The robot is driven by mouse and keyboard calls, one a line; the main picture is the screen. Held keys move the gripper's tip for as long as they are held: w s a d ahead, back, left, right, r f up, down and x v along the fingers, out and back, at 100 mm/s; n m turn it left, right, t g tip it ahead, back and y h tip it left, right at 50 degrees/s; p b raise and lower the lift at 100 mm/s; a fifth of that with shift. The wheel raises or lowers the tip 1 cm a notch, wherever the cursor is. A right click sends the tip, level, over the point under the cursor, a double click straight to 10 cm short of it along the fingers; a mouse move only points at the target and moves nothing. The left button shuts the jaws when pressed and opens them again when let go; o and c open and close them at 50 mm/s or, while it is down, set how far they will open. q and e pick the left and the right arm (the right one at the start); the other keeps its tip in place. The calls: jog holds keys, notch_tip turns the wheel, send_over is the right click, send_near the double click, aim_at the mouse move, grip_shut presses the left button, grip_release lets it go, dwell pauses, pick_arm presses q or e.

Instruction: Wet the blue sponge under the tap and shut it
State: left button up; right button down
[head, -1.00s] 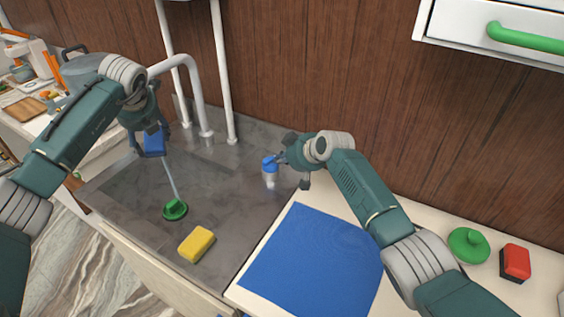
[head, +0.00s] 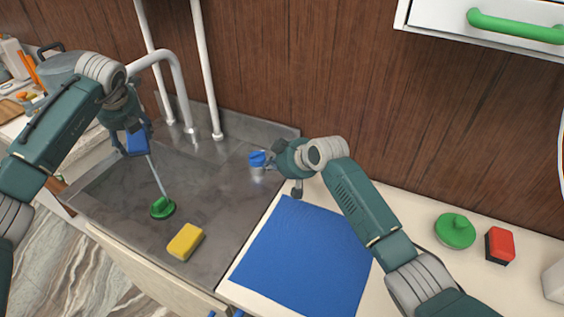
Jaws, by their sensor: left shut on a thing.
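My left gripper (head: 135,136) is shut on the blue sponge (head: 137,142) and holds it above the sink. A thin pale stream, which looks like water, runs down from behind the sponge to the green round piece (head: 162,207) on the sink floor. The curved tap spout (head: 165,58) passes behind my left wrist, which hides its outlet. The blue tap knob (head: 257,159) sits on a short metal post at the sink's right. My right gripper (head: 277,164) is at the knob's right side; whether its fingers touch or close on the knob is unclear.
A yellow sponge (head: 186,241) lies near the front of the grey sink (head: 215,225). A blue mat (head: 303,258) covers the counter to the right. A green lidded item (head: 455,231) and a red-and-black block (head: 499,245) stand further right. Two white pipes rise behind the sink.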

aim_at(257, 159)
jog(key=s+a+v, duration=0.1)
jog(key=v, duration=0.9)
jog(key=f+n+t, duration=0.2)
jog(key=n, duration=0.1)
jog(key=w+f+n+t+y, duration=0.1)
jog(key=f+n+t, duration=0.1)
jog(key=n, duration=0.1)
jog(key=f+n+t, duration=0.1)
jog(key=f+n, duration=0.1)
jog(key=n, duration=0.1)
jog(key=shift+w+d+f+t, duration=0.1)
jog(key=shift+w+f+t, duration=0.1)
jog(key=shift+w+t, duration=0.2)
jog(key=s+n, duration=0.1)
jog(key=s+n+t, duration=0.1)
jog(key=n, duration=0.1)
jog(key=n+t+y, duration=0.1)
jog(key=shift+s+d+f+n, duration=0.3)
jog(key=shift+s+f+n, duration=0.1)
jog(key=shift+s+n+t, duration=0.4)
jog(key=shift+s+n, duration=0.05)
jog(key=shift+n, duration=0.15)
jog(key=shift+w+a+r, duration=0.1)
jog(key=shift+w, duration=0.1)
jog(key=x, duration=1.2)
jog(key=shift+w+a, duration=0.15)
jog(key=shift+a, duration=0.05)
jog(key=shift+w+a, duration=0.2)
jog(key=shift+w, duration=0.25)
